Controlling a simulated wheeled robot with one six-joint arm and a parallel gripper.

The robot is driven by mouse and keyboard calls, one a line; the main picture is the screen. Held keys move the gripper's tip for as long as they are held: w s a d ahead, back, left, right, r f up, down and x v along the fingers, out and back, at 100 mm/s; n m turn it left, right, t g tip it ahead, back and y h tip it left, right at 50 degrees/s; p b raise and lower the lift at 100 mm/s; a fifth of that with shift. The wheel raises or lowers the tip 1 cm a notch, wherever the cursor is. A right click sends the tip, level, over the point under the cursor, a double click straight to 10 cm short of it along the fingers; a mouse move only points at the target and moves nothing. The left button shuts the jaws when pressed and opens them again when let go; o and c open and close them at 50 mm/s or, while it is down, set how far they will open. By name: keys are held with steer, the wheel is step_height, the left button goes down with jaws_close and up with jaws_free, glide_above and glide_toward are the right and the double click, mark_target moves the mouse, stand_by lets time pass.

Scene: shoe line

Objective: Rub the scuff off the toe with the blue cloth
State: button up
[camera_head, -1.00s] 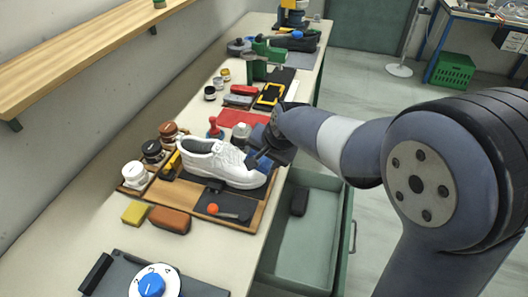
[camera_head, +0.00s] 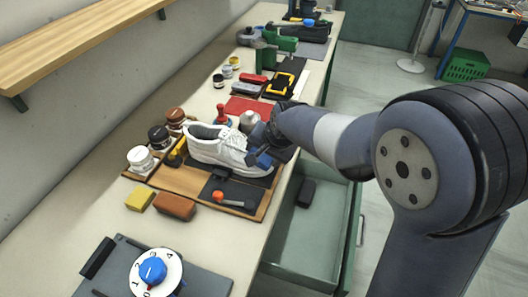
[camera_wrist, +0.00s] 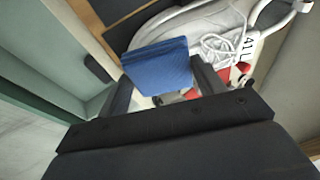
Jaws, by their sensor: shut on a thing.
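A white lace-up shoe (camera_head: 215,146) rests on a dark pad on the wooden board, its toe to the right. My gripper (camera_head: 262,157) is at the toe end and covers part of it. In the wrist view my gripper (camera_wrist: 163,75) is shut on the blue cloth (camera_wrist: 158,62), which is held as a folded block between the two fingers. The laces and upper of the shoe (camera_wrist: 205,22) show just behind the cloth. I cannot tell whether the cloth touches the toe. The scuff is not visible, and much of the toe is hidden by the cloth and gripper.
Several jars (camera_head: 140,158) stand left of the shoe. A brush with an orange tip (camera_head: 234,200) lies in front. A yellow sponge (camera_head: 140,198) and brown block (camera_head: 175,206) lie near the board's edge. An open green drawer (camera_head: 305,235) juts out at right.

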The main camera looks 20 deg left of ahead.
steer(key=shift+a+f+b, duration=0.4)
steer(key=shift+f+b, duration=0.1)
steer(key=shift+f, duration=0.35)
stand_by(0.3)
steer(key=shift+w+d+r, duration=0.1)
steer(key=shift+w+d, duration=0.1)
steer(key=shift+w, duration=1.45)
steer(key=shift+w+d, duration=0.1)
steer(key=shift+w, duration=1.45)
steer(key=shift+s+f, duration=0.15)
steer(key=shift+s, duration=0.6)
steer(key=shift+s+f, duration=0.1)
steer(key=shift+s, duration=0.65)
steer(key=shift+s+a+r, duration=0.1)
steer(key=shift+s+a, duration=0.05)
steer(key=shift+s, duration=0.75)
steer(key=shift+s+a, duration=0.1)
steer(key=shift+s, duration=0.75)
steer(key=shift+r, duration=0.15)
